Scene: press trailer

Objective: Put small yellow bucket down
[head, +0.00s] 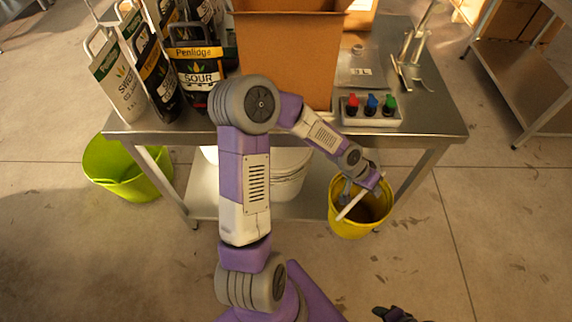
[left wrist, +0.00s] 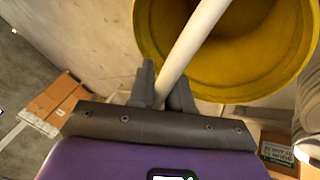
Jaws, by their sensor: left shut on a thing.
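The small yellow bucket (head: 352,226) is at the front right of the steel table, beside its front leg, with its open top facing up. Its pale handle bar (head: 351,206) slants across the opening. My left gripper (head: 358,188) is shut on this handle. In the left wrist view the fingers (left wrist: 163,88) close around the white bar (left wrist: 190,45), with the bucket (left wrist: 150,50) beyond. I cannot tell whether the bucket's base touches the floor. A dark part of my right gripper (head: 393,314) shows at the bottom edge; its fingers are unclear.
The steel table (head: 430,125) carries a large brown box (head: 285,60), several bags and a panel with red, blue and green buttons (head: 371,110). A lime-green tub (head: 125,168) stands at left. White buckets (head: 290,172) sit on the lower shelf. Floor at right (head: 490,230) is clear.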

